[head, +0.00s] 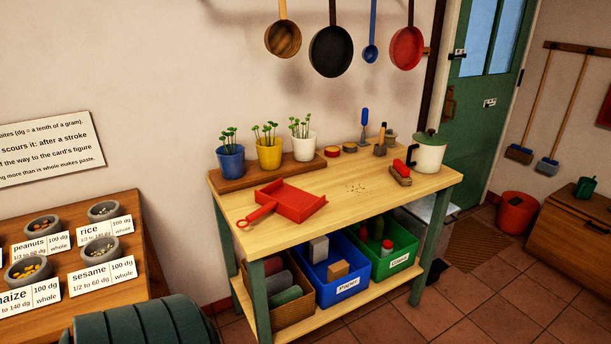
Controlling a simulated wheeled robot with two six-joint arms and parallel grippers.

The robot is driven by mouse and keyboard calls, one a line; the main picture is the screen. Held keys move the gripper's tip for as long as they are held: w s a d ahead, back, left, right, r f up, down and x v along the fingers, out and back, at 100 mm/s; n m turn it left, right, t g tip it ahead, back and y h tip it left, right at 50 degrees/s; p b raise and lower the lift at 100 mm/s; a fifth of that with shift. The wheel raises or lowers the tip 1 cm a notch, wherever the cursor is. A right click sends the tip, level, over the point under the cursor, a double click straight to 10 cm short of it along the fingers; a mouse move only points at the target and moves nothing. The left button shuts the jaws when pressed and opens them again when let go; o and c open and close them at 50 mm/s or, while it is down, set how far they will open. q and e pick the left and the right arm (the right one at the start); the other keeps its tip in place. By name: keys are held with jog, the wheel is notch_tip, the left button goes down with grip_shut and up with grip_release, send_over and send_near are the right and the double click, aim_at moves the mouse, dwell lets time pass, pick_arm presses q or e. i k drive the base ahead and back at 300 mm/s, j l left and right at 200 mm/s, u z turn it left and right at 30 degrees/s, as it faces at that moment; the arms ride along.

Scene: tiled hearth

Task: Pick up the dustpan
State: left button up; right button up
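The red dustpan (292,201) lies on the left front part of the wooden worktable (343,226). Its open tray is on the table top. Its handle (257,215) points to the front left, close to the table's left front edge, with a ring at the end. Nothing covers the dustpan. Neither of my grippers shows in the head view.
Behind the dustpan, three potted seedlings (268,154) stand on a board. A dark green ribbed object (140,322) stands at the front left.

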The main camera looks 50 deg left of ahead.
aim_at(295, 204)
jog(key=i+u, duration=0.4)
jog(key=i+l+u, duration=0.2)
jog(key=i+u, duration=0.2)
jog(key=i, duration=0.2)
jog(key=i+l+u, duration=0.85)
jog(key=i+j, duration=0.05)
jog(key=j, duration=0.05)
